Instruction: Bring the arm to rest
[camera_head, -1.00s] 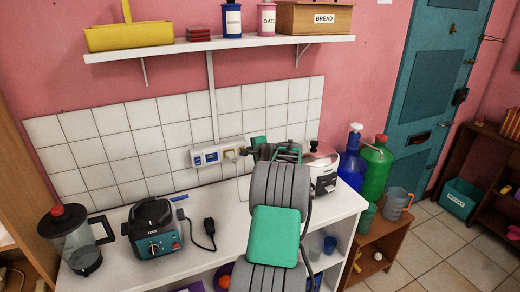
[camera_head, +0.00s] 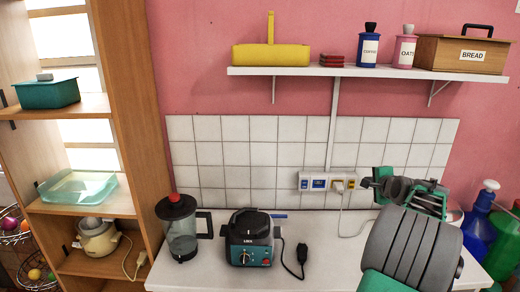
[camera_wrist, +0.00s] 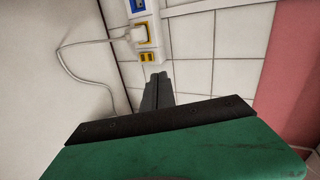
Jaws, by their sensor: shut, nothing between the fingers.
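My arm rises at the right of the head view, above the white counter (camera_head: 330,225). My gripper (camera_head: 367,182) is at its far end, close to the tiled wall and just right of the power strip (camera_head: 312,181). In the wrist view my gripper (camera_wrist: 156,78) has its two fingers together and empty. The power strip (camera_wrist: 140,12) with a white plug shows beyond the fingertips. I cannot tell whether the fingers touch the wall. My arm hides the counter's right part and most of the white appliance behind it.
A blender (camera_head: 182,235) and a teal-and-black appliance (camera_head: 249,240) with a loose black plug (camera_head: 302,252) stand on the counter. A wall shelf (camera_head: 300,72) hangs above. A wooden shelf unit (camera_head: 125,120) stands left. Blue (camera_head: 478,215) and green bottles are right of my arm.

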